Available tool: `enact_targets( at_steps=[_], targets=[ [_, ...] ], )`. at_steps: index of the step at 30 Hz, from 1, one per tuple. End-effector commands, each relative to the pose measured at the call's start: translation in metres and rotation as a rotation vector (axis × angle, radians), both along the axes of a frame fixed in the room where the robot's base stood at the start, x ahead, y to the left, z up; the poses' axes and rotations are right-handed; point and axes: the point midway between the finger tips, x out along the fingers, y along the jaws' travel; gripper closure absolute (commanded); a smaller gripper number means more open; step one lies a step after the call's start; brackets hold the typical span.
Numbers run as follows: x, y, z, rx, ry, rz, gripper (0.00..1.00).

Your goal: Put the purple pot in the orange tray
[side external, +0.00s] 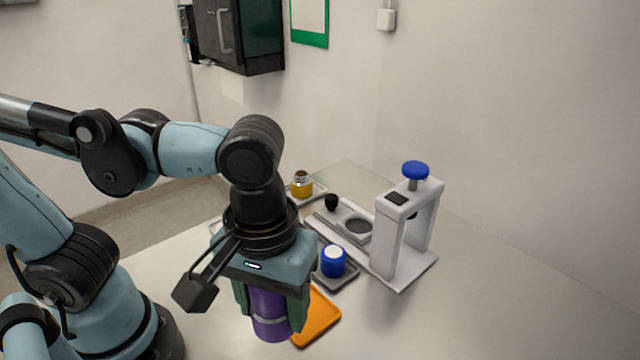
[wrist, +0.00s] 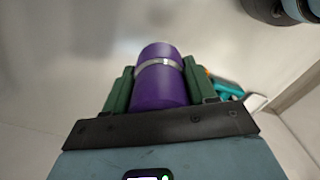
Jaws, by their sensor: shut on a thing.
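The purple pot (side external: 270,318), a cylinder with a silver band, is between the green fingers of my gripper (side external: 271,308). My gripper is shut on it. In the wrist view the pot (wrist: 160,80) lies between both fingers of the gripper (wrist: 160,88). The orange tray (side external: 318,318) is on the table just right of the pot in the side view, partly hidden behind the gripper and pot. I cannot tell exactly how high the pot is above the table.
A blue pot with a white top (side external: 333,261) stands on a dark grey tray (side external: 347,278) behind the orange tray. A yellow pot (side external: 301,186) stands farther back. A white press with a blue knob (side external: 415,170) stands at the right. The table's front right is clear.

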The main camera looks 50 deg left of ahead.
Motion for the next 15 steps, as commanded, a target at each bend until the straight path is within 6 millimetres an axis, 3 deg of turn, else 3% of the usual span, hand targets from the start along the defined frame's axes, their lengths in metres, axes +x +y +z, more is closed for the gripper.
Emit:
enact_targets(
  at_steps=[7, 15],
  targets=[
    [0.010, 0.009, -0.016, 0.000, 0.000, 0.007, 0.82],
    [0.048, 0.042, -0.046, 0.000, 0.000, 0.010, 0.82]
  ],
)
